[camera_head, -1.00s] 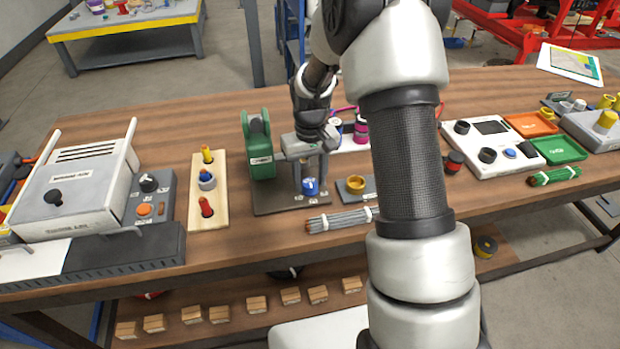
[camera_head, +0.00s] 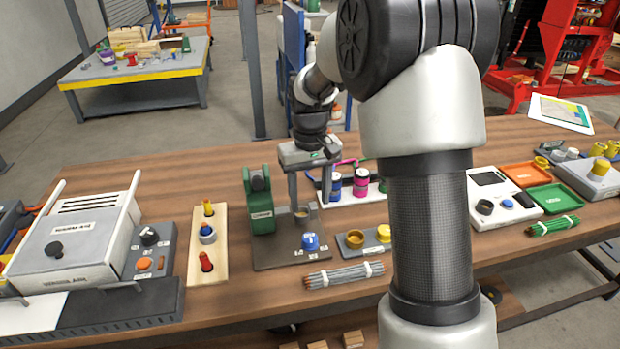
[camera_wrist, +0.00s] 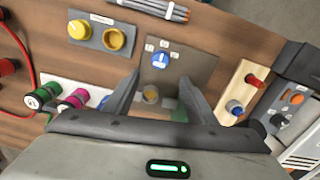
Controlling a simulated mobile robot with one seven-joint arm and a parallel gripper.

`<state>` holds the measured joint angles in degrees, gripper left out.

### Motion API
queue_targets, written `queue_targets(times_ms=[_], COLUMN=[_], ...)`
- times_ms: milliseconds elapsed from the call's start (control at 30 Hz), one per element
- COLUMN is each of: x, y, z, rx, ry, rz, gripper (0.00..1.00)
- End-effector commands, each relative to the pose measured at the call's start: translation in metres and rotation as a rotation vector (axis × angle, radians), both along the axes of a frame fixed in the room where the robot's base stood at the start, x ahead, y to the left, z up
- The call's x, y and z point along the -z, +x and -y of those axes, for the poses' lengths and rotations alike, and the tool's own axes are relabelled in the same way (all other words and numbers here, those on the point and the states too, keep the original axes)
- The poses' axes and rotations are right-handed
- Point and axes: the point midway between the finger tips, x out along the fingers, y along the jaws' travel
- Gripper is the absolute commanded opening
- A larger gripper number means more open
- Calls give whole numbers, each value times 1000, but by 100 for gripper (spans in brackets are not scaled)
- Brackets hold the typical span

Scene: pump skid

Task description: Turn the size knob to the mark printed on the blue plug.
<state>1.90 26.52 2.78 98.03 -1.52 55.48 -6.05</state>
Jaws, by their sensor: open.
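The blue knob (camera_head: 310,242) sits on the dark base plate (camera_head: 275,257) of the green machine (camera_head: 260,205), with small white labels around it. In the wrist view the knob (camera_wrist: 160,60) shows a white pointer line, roughly upright in the picture; the label text is too small to read. The blue plug (camera_head: 207,233) stands between a yellow and a red plug on a wooden strip; it also shows in the wrist view (camera_wrist: 236,107), its mark not readable. My gripper (camera_head: 309,203) is open and empty, behind the knob in the head view, apart from it.
A small brass-coloured cup (camera_wrist: 150,94) shows between my fingers. A grey plate with a yellow ring (camera_head: 355,239) and a bundle of grey rods (camera_head: 343,275) lie close by. The green machine stands close left of my gripper.

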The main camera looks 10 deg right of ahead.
Motion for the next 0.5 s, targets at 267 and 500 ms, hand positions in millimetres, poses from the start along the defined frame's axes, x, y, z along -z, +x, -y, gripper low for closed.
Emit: queue_targets(times_ms=[267,500], x=[-42,-47], y=[0,0], z=[0,0], rx=[0,0], ry=[0,0], rz=[2,0], gripper=[51,51])
